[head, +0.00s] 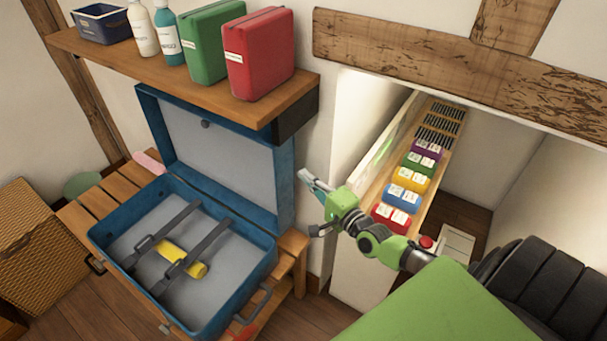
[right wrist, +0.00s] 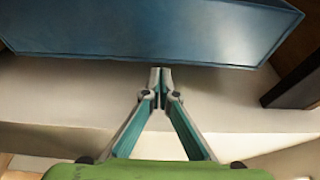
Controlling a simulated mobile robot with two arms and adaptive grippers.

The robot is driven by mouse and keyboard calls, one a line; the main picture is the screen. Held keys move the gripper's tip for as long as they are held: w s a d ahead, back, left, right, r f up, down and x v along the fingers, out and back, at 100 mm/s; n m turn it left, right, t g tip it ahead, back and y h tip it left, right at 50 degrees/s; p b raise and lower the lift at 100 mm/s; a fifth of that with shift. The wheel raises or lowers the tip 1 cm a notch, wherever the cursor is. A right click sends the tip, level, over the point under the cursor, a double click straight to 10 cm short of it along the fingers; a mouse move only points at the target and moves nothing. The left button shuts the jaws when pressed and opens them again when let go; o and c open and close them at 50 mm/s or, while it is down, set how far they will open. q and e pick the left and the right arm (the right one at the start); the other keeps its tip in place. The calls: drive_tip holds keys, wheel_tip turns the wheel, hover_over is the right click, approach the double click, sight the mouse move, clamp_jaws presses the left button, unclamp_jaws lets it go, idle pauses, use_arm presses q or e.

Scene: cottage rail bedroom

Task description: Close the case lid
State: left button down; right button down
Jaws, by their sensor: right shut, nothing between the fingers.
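The blue case (head: 112,226) stands open on a slatted wooden bench. Its lid (head: 222,155) is raised, nearly upright, at the back of the case, with its grey lining facing forward. Two dark straps and a yellow cylinder (head: 196,269) lie inside the case. My right gripper (head: 307,178) is just right of the lid's right edge, shut and empty. In the right wrist view its fingertips (right wrist: 160,75) meet just below a blue panel (right wrist: 150,30), which looks like the lid; I cannot tell whether they touch it. My left gripper is out of view.
A wooden shelf (head: 150,70) with green and red boxes, bottles and a blue bin hangs above the lid. A wicker basket (head: 38,255) stands left of the bench. A niche with a rack of coloured boxes (head: 410,180) lies behind my right arm.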

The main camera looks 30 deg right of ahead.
drive_tip(key=shift+w+a, duration=0.1)
drive_tip(key=shift+w, duration=0.7)
